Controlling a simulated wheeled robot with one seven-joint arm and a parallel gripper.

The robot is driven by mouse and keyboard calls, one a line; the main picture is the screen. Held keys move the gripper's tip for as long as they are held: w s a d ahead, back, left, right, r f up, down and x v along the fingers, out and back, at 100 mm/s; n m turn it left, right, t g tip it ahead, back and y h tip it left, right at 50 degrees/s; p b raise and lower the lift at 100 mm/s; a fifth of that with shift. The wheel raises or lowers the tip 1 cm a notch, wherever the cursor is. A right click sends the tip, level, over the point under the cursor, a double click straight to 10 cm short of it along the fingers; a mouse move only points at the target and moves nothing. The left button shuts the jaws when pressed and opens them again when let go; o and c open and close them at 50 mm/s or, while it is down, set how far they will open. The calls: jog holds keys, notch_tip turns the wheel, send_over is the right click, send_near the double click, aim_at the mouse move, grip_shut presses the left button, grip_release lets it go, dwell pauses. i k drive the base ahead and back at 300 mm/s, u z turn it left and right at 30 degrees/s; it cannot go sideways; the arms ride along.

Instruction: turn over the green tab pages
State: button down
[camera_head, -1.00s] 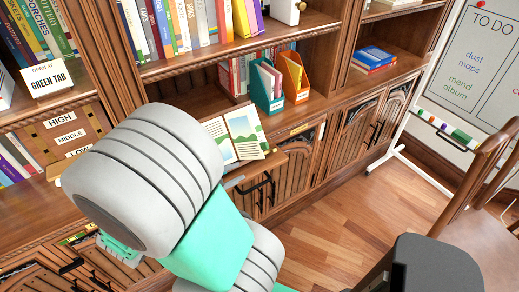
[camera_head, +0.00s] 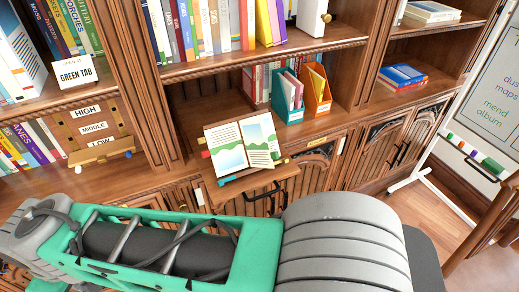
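An open book (camera_head: 230,150) lies tilted on a pull-out wooden ledge (camera_head: 255,186) in front of the bookcase. Its pages show text lines and green and blue pictures. Small red and blue tabs stick out at its left and lower edges. Small greenish and yellow tabs show at its right edge, too small to tell apart surely. A card reading "OPEN AT GREEN TAB" (camera_head: 76,71) stands on the upper left shelf. My arm crosses the bottom of the view below the book, apart from it in the picture. My gripper is not in view.
A board marked HIGH, MIDDLE, LOW (camera_head: 92,128) stands at left with a small wooden ledge. Teal (camera_head: 287,98) and orange (camera_head: 318,92) file holders stand behind the book. A whiteboard (camera_head: 492,105) and a wooden chair are at right. Floor shows at lower right.

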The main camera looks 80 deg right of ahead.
aim_at(254, 135)
jog(key=u, duration=0.1)
jog(key=k, duration=1.1)
jog(key=z, duration=0.7)
